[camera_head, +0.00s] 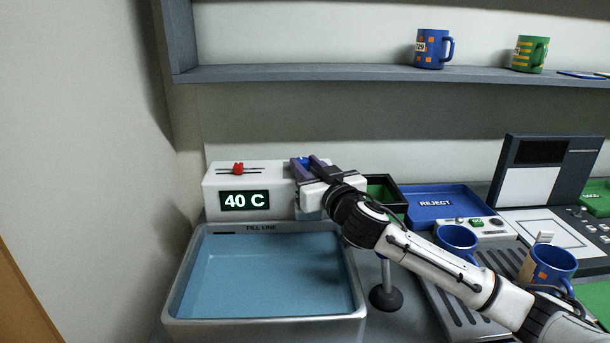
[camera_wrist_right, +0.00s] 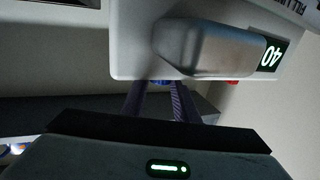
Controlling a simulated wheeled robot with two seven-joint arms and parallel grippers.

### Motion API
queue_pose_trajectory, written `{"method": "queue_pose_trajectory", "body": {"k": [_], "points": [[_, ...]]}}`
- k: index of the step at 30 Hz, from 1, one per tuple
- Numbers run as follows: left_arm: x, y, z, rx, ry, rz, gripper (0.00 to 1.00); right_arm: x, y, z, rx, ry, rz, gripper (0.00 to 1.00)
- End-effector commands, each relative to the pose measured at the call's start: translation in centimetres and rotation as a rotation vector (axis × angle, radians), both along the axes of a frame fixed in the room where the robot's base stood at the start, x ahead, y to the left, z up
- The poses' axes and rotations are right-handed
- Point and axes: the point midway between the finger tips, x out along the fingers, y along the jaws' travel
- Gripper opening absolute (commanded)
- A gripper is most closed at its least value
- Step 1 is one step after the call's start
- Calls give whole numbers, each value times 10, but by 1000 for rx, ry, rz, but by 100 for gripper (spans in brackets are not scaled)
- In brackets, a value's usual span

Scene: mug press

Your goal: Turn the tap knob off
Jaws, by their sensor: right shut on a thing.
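The white tap unit (camera_head: 222,185) stands behind the basin, with a "40 C" display (camera_head: 246,201) and a red slider (camera_head: 238,168) on top. My right gripper (camera_head: 308,168) is over the right part of the unit's top, shut on the tap knob. The knob is mostly hidden; a bit of blue (camera_wrist_right: 164,83) shows between the fingers in the wrist view. The metal spout (camera_wrist_right: 205,47) also shows in the wrist view. My left gripper is not in view.
The basin (camera_head: 265,328) holds water below its fill line. At right are a blue reject tray (camera_head: 435,203), a black-rimmed green bin (camera_head: 400,186), two blue mugs (camera_head: 456,241) (camera_head: 547,268) on a slotted rack, and a press machine (camera_head: 540,185). A shelf (camera_head: 330,73) with mugs runs above.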

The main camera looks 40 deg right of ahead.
Motion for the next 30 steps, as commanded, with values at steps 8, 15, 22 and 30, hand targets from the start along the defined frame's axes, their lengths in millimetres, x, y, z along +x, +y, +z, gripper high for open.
{"method": "queue_pose_trajectory", "body": {"k": [8, 15, 22, 30], "points": [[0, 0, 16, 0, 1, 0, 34, -1, -10, 4, -4, 8, 210, 5], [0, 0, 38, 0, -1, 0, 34, 0, -15, 4, -8, 7, 401, 5], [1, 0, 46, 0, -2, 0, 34, 2, -18, 3, -8, 3, 529, 5], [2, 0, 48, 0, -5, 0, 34, 3, -19, 2, -5, 2, 621, 5]]}}
